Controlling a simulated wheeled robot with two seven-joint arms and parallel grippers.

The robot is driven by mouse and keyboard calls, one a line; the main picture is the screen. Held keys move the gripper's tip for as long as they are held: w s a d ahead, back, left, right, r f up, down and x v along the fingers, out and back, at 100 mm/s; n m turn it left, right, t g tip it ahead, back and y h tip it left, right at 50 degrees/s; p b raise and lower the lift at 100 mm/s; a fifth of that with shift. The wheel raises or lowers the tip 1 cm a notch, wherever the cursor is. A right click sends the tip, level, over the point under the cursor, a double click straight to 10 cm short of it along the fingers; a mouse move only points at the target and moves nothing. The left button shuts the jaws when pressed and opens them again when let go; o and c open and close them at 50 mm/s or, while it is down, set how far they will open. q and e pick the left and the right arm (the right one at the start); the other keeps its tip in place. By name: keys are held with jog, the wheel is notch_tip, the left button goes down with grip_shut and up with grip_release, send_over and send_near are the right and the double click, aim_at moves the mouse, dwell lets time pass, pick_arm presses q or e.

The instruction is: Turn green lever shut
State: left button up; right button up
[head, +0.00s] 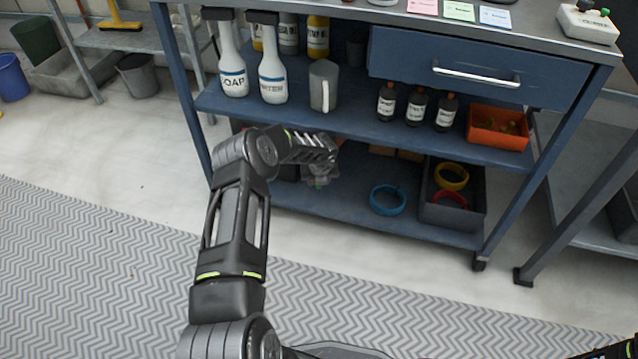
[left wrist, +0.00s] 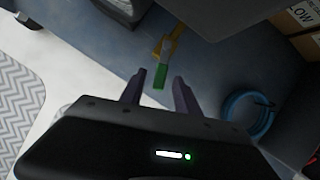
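In the left wrist view the green lever (left wrist: 161,76) shows as a short green bar attached to a yellow fitting (left wrist: 168,45) on the blue lower shelf. My left gripper (left wrist: 159,80) is open, with one dark finger on each side of the lever's near end in the picture. No contact shows, and I cannot tell the depth between them. In the head view my left gripper (head: 322,160) reaches in under the middle shelf and mostly hides the fitting. My right gripper is out of view.
A blue ring (head: 387,199) lies on the lower shelf, right of the gripper, beside a dark bin (head: 432,212) with yellow and red rings. The middle shelf (head: 350,122) overhead holds bottles, a grey jug (head: 323,86) and an orange bin (head: 497,128). Boxes (left wrist: 299,18) stand behind.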

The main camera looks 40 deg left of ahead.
pick_arm(q)
jog(key=p+v, duration=0.3)
jog(key=v, duration=0.3)
jog(key=s+d, duration=0.7)
jog(key=s, duration=0.1)
jog(key=shift+s+d+f+p, duration=0.4)
jog(key=shift+f+p, duration=0.05)
jog(key=shift+f, duration=0.05)
